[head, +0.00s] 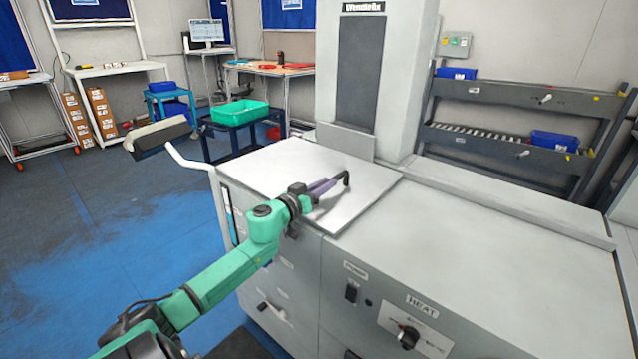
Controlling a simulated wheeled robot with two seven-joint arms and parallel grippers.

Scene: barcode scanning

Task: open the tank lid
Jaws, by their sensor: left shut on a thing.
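The tank lid (278,162) is a flat light-grey panel on top of the left part of the grey machine, in front of its tall tower. It looks flat or nearly flat; I cannot tell whether its front edge is lifted. A black handle (346,178) shows on the lid's right side. My left arm reaches in from the lower left over the machine's front edge. My left gripper (334,184) is shut on the handle; its fingers cover part of it. My right gripper is out of view.
The machine's tower (370,75) rises behind the lid. A HEAT knob (408,337) is on the front panel. A white curved bar with a dark panel (158,135) sticks out left. A green bin (240,112) stands behind on a cart. Blue floor at left is clear.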

